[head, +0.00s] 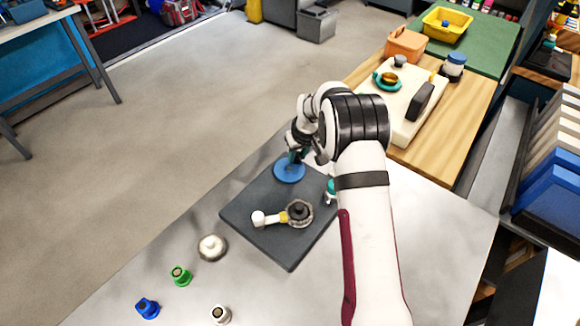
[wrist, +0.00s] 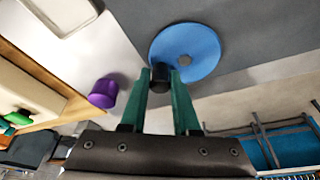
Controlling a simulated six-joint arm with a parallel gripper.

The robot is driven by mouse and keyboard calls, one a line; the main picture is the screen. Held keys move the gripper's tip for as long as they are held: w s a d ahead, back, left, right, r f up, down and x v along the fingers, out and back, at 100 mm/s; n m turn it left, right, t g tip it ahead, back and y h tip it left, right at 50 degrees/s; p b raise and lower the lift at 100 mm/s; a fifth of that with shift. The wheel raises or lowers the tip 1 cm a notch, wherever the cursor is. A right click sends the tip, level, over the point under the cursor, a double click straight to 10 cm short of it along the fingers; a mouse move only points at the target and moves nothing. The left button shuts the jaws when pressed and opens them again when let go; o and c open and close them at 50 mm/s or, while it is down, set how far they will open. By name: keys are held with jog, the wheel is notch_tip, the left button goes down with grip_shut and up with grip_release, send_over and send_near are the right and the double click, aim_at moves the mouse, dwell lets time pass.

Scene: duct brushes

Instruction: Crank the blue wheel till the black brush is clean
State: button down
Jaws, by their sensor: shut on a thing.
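The blue wheel (head: 289,171) is a flat disc at the far corner of a dark grey board (head: 262,256). In the wrist view the blue wheel (wrist: 205,48) has a grey hub and a dark knob (wrist: 160,76) near its rim. My gripper (head: 295,156) is over the wheel. In the wrist view the teal fingers of my gripper (wrist: 162,84) are shut on the dark knob. A round black piece (head: 299,210), perhaps the black brush, sits in a greyish ring on the board. Its bristles and any dirt are too small to tell.
A white-knobbed handle (head: 259,219) lies beside the ring. A teal-and-white piece (head: 330,190) is partly hidden by my arm. Blue (head: 147,308), green (head: 180,276) and white (head: 221,314) pieces and a silvery dome (head: 212,248) stand front left. A purple piece (wrist: 103,93) shows in the wrist view.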

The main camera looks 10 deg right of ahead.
aim_at(279, 162)
jog(key=shift+a+f, duration=0.1)
jog(key=shift+w+a, duration=0.3)
jog(key=shift+a, duration=0.15)
jog(key=shift+w+a+f, duration=0.1)
jog(key=shift+a, duration=0.65)
jog(key=shift+a, duration=0.55)
jog(key=shift+s+a+r, duration=0.2)
jog(key=shift+s+a, duration=0.1)
jog(key=shift+a, duration=0.35)
